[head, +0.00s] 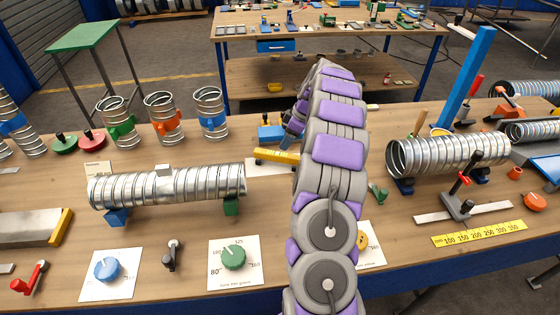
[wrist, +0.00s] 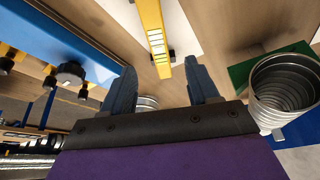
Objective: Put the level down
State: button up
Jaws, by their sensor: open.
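The yellow level (head: 276,156) lies on or just above a white sheet (head: 262,168) on the workbench, left of my arm in the head view. Its right end is hidden behind my arm. In the wrist view the level (wrist: 153,35) is a yellow bar with marked windows, its near end pointing to the gap between my fingers. My gripper (wrist: 161,78) is open, with one dark finger on each side of that gap. In the head view my gripper (head: 291,128) is partly hidden by my own arm, just beyond the level. No contact between fingers and level shows.
A spiral duct (head: 170,186) rests on blocks to the left; another duct (head: 445,157) with a clamp (head: 462,190) is at right. Duct rings (head: 211,108) stand behind on the left. Dials on cards (head: 234,257) line the front. A blue block (head: 270,133) is near my gripper.

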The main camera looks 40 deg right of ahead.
jog(key=shift+r, duration=0.2)
jog(key=s+a+r+m+g, duration=0.1)
jog(key=s+a+r, duration=0.25)
jog(key=a, duration=0.65)
jog(key=s+a+r+g, duration=0.1)
jog(key=s+a+r, duration=0.25)
jog(key=a, duration=0.55)
jog(key=s+a+r+m+g, duration=0.1)
jog(key=s+a+r, duration=0.25)
jog(key=a, duration=0.65)
jog(key=s+a+m+g+h, duration=0.1)
jog(key=s+a, duration=0.3)
jog(key=s, duration=1)
jog(key=s+a+f+m+g+h, duration=0.1)
jog(key=s+a+m, duration=0.3)
jog(key=s, duration=1)
jog(key=shift+s+a+f+h, duration=0.2)
jog(key=shift+s+a+h, duration=0.15)
jog(key=shift+a, duration=0.45)
